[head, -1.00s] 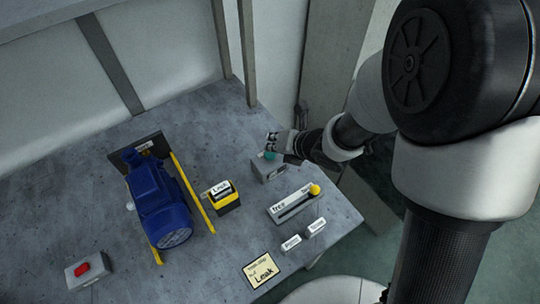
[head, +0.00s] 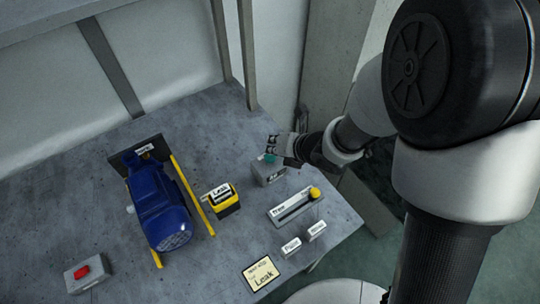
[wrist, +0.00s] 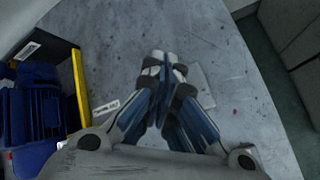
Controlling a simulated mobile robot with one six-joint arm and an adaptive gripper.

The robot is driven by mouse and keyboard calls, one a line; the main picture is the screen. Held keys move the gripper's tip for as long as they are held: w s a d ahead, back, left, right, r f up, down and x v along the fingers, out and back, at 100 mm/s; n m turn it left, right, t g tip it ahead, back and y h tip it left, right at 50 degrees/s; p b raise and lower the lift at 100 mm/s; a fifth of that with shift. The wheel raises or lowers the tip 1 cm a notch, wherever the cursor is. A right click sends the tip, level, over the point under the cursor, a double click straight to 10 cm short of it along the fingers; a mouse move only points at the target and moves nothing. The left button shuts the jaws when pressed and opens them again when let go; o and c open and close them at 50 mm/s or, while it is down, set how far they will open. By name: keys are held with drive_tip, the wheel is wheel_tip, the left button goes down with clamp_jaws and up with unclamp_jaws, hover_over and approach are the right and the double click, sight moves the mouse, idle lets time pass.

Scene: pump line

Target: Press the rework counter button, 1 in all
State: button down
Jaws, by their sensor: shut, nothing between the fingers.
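A small grey box (head: 266,175) with a teal button (head: 269,158) on top stands near the table's back right edge. It appears to be the counter; its front label is too small to read. My gripper (head: 270,146) is shut and empty, with its fingertips right at the teal button in the head view. I cannot tell whether they touch or press it. In the wrist view, my closed fingers (wrist: 164,62) point at the table and hide most of the box; a grey part of it (wrist: 204,88) shows to their right.
A yellow-black stamp-like holder (head: 223,199), a slider with a yellow knob (head: 293,203), two white tags and a note card (head: 261,273) lie nearby. A red-button box (head: 82,271) stands front left.

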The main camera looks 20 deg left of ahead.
sight(273, 156)
drive_tip(key=shift+f, duration=0.15)
drive_tip(key=shift+f+b, duration=0.3)
drive_tip(key=shift+b, duration=0.4)
drive_tip(key=shift+f, duration=0.6)
idle(0.6)
drive_tip(key=shift+r, duration=0.15)
drive_tip(key=shift+r+p, duration=0.6)
drive_tip(key=shift+r, duration=0.3)
drive_tip(key=shift+r, duration=0.15)
wheel_tip(273, 156, up, 5)
drive_tip(key=p, duration=0.3)
drive_tip(key=shift+p, duration=0.4)
